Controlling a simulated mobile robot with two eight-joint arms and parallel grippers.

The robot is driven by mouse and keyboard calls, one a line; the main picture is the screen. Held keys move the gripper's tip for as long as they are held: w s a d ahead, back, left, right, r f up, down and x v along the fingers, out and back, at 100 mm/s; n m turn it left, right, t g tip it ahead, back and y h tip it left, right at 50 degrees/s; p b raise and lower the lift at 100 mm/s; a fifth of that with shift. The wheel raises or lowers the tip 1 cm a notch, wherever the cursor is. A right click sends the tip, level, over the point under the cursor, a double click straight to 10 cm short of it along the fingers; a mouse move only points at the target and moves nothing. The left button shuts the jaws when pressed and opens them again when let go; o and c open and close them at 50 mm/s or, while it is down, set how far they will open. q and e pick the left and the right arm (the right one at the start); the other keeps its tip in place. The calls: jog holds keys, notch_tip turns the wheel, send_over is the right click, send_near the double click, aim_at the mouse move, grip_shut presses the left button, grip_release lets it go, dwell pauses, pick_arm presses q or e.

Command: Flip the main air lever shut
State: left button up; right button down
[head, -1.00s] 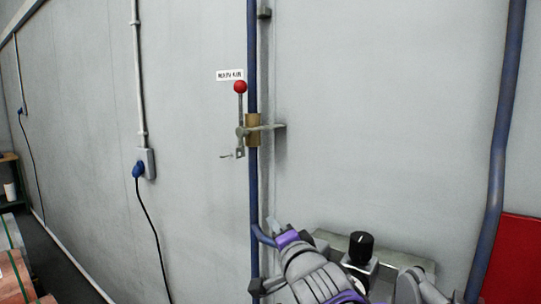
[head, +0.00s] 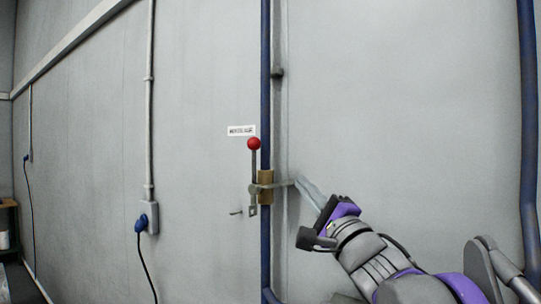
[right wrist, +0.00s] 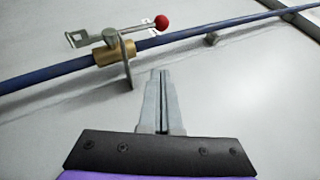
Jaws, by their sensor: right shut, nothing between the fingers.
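The main air lever (head: 254,168) points straight up along the blue pipe, with a red ball knob (head: 254,143) on its top end. It is mounted on a brass valve body (head: 266,188) on the pipe. A small label (head: 241,131) is on the wall above left of the knob. My right gripper (head: 303,184) is shut and empty, just right of the valve. In the right wrist view its fingers (right wrist: 159,75) point towards the pipe, apart from the lever (right wrist: 90,39) and its red knob (right wrist: 162,22). My left gripper is out of view.
The blue pipe (head: 266,80) runs up the grey wall, and a flat metal bracket (head: 284,183) sticks out right of the valve. A conduit with a socket and blue plug (head: 141,222) is further left. Another blue pipe (head: 528,120) stands at the far right.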

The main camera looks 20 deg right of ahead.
aim_at(253, 176)
jog(key=p+x, duration=0.1)
jog(key=x, duration=0.3)
jog(key=a+p+x, duration=0.1)
jog(key=x, duration=0.3)
jog(key=p+x, duration=0.1)
jog(key=x, duration=0.3)
jog(key=shift+s+a+r, duration=0.2)
jog(key=shift+a, duration=0.15)
jog(key=shift+w+a+r, duration=0.25)
jog(key=shift+a+r, duration=0.05)
jog(key=shift+a, duration=0.25)
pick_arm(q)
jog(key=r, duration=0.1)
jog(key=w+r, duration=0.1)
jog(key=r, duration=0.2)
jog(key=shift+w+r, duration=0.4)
pick_arm(e)
jog(key=shift+s, duration=0.1)
